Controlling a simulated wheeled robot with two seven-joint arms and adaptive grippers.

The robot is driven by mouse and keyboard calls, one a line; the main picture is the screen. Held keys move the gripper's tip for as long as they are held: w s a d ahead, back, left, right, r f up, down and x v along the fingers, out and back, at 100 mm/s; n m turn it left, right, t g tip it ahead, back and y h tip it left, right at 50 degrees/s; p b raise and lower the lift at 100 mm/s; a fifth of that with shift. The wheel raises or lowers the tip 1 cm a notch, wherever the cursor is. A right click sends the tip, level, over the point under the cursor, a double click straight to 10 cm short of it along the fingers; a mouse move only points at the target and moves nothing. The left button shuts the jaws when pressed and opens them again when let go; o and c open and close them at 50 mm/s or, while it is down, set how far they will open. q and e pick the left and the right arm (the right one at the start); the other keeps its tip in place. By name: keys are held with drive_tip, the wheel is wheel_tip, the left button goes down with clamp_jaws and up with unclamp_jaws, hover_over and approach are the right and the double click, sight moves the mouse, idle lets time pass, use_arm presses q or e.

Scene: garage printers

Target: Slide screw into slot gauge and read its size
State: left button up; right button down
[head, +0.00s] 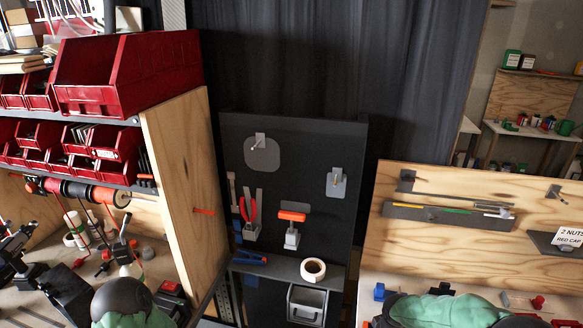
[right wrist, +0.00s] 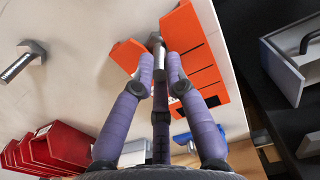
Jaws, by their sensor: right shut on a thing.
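In the right wrist view, my right gripper (right wrist: 162,76) has purple fingers shut on a silver screw (right wrist: 157,45). Its hexagonal head points away from the gripper, and the fingertips cover part of the shank. An orange block with black slot marks, which looks like the slot gauge (right wrist: 203,75), is right behind and beside the screw. Whether the screw sits in a slot or touches the gauge I cannot tell. The screw, gauge and right gripper are not clearly visible in the head view.
Another silver bolt (right wrist: 22,62) lies on the pale surface at left in the right wrist view, with red bins (right wrist: 48,148) below. A grey drawer (right wrist: 285,65) is at right. The head view shows a black tool panel (head: 310,150) and a plywood board (head: 470,245).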

drive_tip(key=shift+w+d, duration=0.1)
drive_tip(key=shift+w, duration=0.45)
drive_tip(key=shift+w+d, duration=0.1)
drive_tip(key=shift+w, duration=0.2)
drive_tip(key=shift+w+d+b, duration=0.15)
drive_tip(key=shift+w+b, duration=0.15)
drive_tip(key=shift+w, duration=0.35)
drive_tip(key=shift+w+d+b, duration=0.15)
drive_tip(key=shift+w+b, duration=0.1)
drive_tip(key=shift+w, duration=0.4)
drive_tip(key=shift+w, duration=0.2)
drive_tip(key=shift+w+d+r, duration=0.15)
drive_tip(key=shift+w, duration=0.2)
idle(0.5)
drive_tip(key=c, duration=1.2)
unclamp_jaws()
